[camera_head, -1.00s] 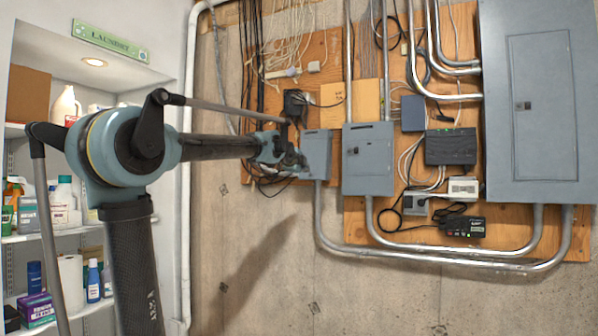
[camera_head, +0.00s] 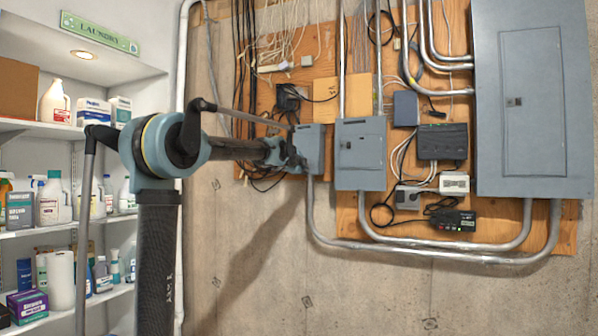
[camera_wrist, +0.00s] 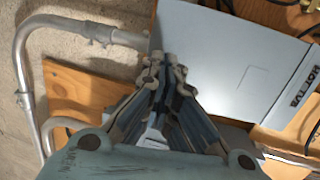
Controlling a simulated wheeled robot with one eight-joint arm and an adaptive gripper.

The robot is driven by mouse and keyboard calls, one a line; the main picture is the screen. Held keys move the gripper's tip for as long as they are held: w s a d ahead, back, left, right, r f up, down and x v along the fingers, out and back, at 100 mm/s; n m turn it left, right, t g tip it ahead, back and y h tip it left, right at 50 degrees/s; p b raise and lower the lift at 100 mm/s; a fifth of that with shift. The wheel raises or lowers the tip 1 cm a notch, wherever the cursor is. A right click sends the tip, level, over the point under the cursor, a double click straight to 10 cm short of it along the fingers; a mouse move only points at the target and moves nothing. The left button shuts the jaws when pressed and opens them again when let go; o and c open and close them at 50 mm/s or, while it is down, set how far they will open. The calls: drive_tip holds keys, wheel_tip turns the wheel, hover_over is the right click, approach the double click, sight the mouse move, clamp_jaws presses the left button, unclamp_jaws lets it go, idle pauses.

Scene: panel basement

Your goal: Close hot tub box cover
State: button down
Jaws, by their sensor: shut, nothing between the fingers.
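A small grey box (camera_head: 312,147) hangs on the wooden board, left of the other grey boxes. In the wrist view, a flat grey cover face (camera_wrist: 240,70) with a partly readable dark label fills the upper right. My gripper (camera_head: 298,158) is at the small box's left side in the head view. In the wrist view, my gripper (camera_wrist: 168,66) is shut and empty, its fingertips over the cover's left edge. I cannot tell whether they touch it. How far the cover stands open cannot be told; the gripper hides part of the box.
A second grey box (camera_head: 360,153) is close on the right, with a large grey panel (camera_head: 531,100) beyond it. Metal conduit (camera_head: 440,252) runs below, and loose black cables (camera_head: 265,176) hang near the gripper. Stocked shelves (camera_head: 70,231) stand at left.

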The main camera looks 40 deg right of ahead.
idle(0.3)
drive_tip(key=x, duration=0.3)
drive_tip(key=shift+s+f, duration=0.1)
drive_tip(key=shift+f, duration=0.1)
idle(0.4)
drive_tip(key=f+v, duration=0.2)
drive_tip(key=v, duration=1.1)
drive_tip(key=shift+a, duration=0.6)
drive_tip(key=shift+r, duration=0.1)
